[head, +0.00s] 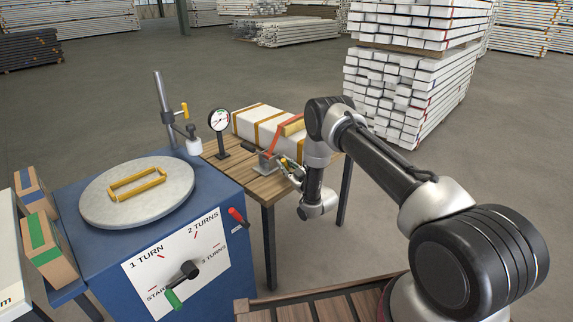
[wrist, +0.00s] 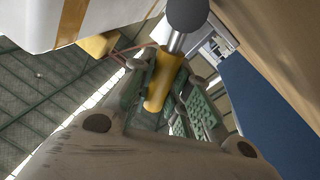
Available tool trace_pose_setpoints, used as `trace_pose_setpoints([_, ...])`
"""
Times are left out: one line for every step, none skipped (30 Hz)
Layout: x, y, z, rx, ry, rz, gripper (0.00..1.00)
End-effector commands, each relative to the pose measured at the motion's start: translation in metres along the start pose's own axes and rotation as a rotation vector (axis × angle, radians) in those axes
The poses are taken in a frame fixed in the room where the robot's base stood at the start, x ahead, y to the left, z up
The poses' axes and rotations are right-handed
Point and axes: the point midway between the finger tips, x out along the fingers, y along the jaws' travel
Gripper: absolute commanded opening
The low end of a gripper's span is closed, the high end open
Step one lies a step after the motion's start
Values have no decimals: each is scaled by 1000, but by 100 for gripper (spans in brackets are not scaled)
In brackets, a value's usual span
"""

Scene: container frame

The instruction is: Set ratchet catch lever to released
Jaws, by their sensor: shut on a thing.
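The ratchet (head: 266,161) is a small grey metal unit with a red strap or arm rising from it, on the wooden table beside a white banded bundle. My gripper (head: 287,168) is at the ratchet's right side, partly overlapping it. In the wrist view a yellow lever grip (wrist: 160,82), with a metal shaft and a dark round knob (wrist: 187,12) beyond it, lies between the green-padded fingers of my gripper (wrist: 165,97). The fingers are shut on the yellow grip. I cannot read the catch lever's position, as the gripper hides part of it.
The wooden table (head: 262,187) also carries the white bundle (head: 258,122) and a dial gauge (head: 219,120). A blue cabinet (head: 90,255) with a round turntable (head: 100,200), a turns dial and a red handle (head: 237,215) stands to the left. A metal post (head: 162,105) rises behind it.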

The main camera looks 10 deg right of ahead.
Motion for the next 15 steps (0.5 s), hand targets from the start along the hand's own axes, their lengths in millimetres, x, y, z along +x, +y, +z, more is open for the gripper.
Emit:
trace_pose_setpoints([0,-1,1,-11,1,-1,0])
trace_pose_setpoints([-1,-1,1,-17,2,-1,0])
trace_pose_setpoints([-1,-2,0,-24,4,-2,0])
trace_pose_setpoints([-1,-2,0,-29,5,-2,0])
trace_pose_setpoints([-1,-2,0,-32,5,-2,0])
trace_pose_setpoints([-1,-2,0,-36,6,-2,0])
trace_pose_setpoints([-1,-3,0,-37,7,-3,0])
trace_pose_setpoints([-1,-3,0,-39,7,-3,0])
trace_pose_setpoints([-1,-3,0,-40,7,-3,0])
trace_pose_setpoints([-1,-3,0,-40,7,-3,0])
trace_pose_setpoints([-1,-3,0,-40,7,-3,0])
trace_pose_setpoints([-1,-3,0,-40,7,-3,0])
trace_pose_setpoints([-1,-3,0,-40,7,-3,0])
trace_pose_setpoints([-1,-3,0,-40,7,-3,0])
trace_pose_setpoints([-1,-3,1,-40,7,-3,0])
